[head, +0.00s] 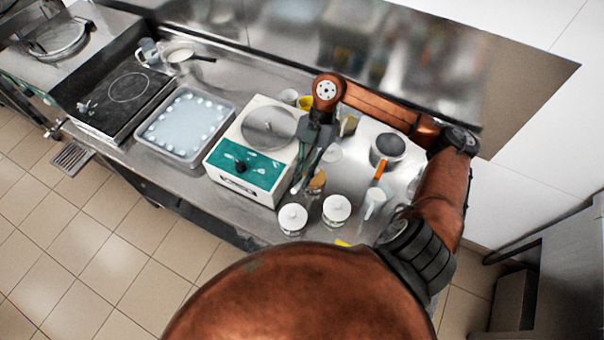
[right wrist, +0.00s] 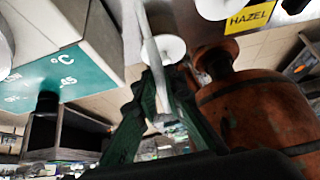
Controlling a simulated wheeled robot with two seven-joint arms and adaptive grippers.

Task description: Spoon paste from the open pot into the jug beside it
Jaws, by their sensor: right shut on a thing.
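My right gripper (head: 306,166) points down beside the teal-fronted machine, over the front part of the counter. In the right wrist view its dark green fingers (right wrist: 160,88) are closed on a pale, slim spoon (right wrist: 149,36). A small open pot with brown paste (head: 317,181) stands just right of the gripper, partly hidden by it. A clear vessel (head: 332,153), perhaps the jug, stands behind the pot. A pale jug-like container (head: 375,198) stands farther right. I cannot tell whether the spoon touches the paste. My left gripper is out of view.
The machine (head: 243,165) stands close on the left. Two white-lidded jars (head: 292,218) (head: 337,208) stand at the front edge. A grey pan with an orange handle (head: 387,148) is at the right. A yellow HAZEL label (right wrist: 250,17) shows in the wrist view.

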